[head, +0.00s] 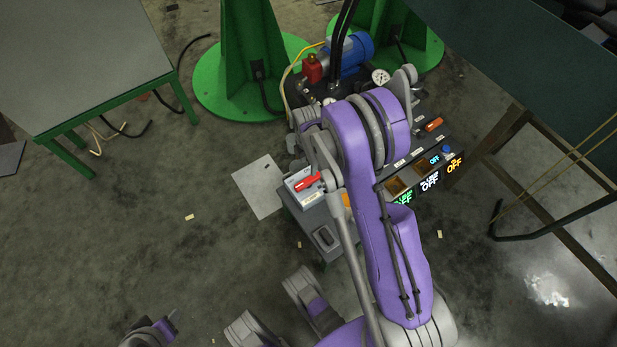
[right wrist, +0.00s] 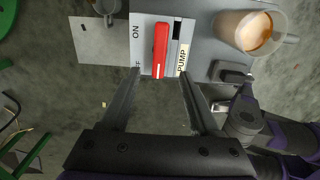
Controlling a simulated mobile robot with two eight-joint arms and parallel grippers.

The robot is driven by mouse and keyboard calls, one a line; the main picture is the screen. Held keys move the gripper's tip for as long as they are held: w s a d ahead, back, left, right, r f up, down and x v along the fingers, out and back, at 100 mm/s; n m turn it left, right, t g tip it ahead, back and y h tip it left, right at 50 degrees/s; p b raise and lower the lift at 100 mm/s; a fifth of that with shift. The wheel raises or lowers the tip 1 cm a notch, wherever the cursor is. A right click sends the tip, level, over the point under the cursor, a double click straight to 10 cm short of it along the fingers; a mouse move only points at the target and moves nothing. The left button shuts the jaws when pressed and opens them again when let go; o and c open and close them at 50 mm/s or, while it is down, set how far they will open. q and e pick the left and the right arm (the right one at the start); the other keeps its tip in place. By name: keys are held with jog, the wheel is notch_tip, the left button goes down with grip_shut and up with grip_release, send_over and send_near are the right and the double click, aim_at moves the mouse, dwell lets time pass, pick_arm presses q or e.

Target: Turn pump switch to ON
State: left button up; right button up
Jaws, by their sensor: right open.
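The pump switch is a red lever (right wrist: 160,50) on a light grey plate (right wrist: 143,50) marked PUMP. ON is printed at the plate's upper left; a partly hidden label ending in F is at its lower left. The lever's white mark is at its lower end, by that lower label. The lever (head: 307,183) also shows in the head view, beside my right arm. My right gripper (right wrist: 159,82) is open, with its fingers apart on either side of the lever's lower end; contact cannot be told. My left arm's end (head: 150,333) shows at the bottom left, its jaws unclear.
A mug with brown liquid (right wrist: 245,32) stands right of the switch. Behind are a blue motor (head: 351,54), a gauge (head: 380,77) and lit OFF displays (head: 430,181). A table (head: 80,60) is at left, a dark panel (head: 510,60) at upper right. The left floor is mostly clear.

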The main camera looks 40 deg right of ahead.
aim_at(308, 180)
notch_tip(308, 180, down, 10)
jog(key=b, duration=0.2)
jog(key=shift+f+b, duration=0.2)
jog(key=shift+b, duration=0.2)
grip_shut()
